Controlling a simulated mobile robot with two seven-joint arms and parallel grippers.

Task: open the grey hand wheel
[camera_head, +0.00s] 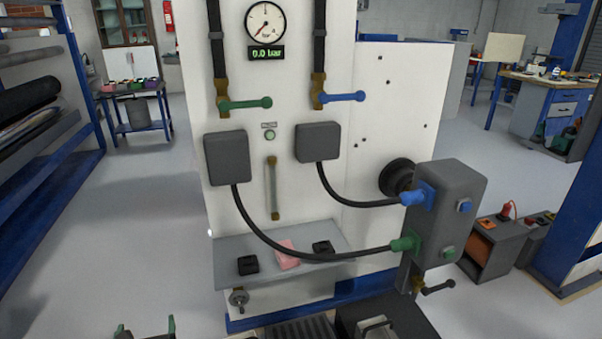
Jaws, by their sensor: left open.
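A small grey hand wheel (238,297) sits below the left end of the grey shelf, low on the front of the white panel. My left gripper (146,329) shows at the bottom edge, to the left of the hand wheel and apart from it. Its two green-tipped fingers are spread with nothing between them, and the rest of it is cut off by the frame. My right gripper is out of view.
The white panel (297,210) carries a gauge (265,22) with a display reading 0.0 bar, a green lever (245,104) and a blue lever (342,98). The grey shelf (225,252) holds two black items and a pink one. Black hoses run to a grey box (452,205). Floor at left is clear.

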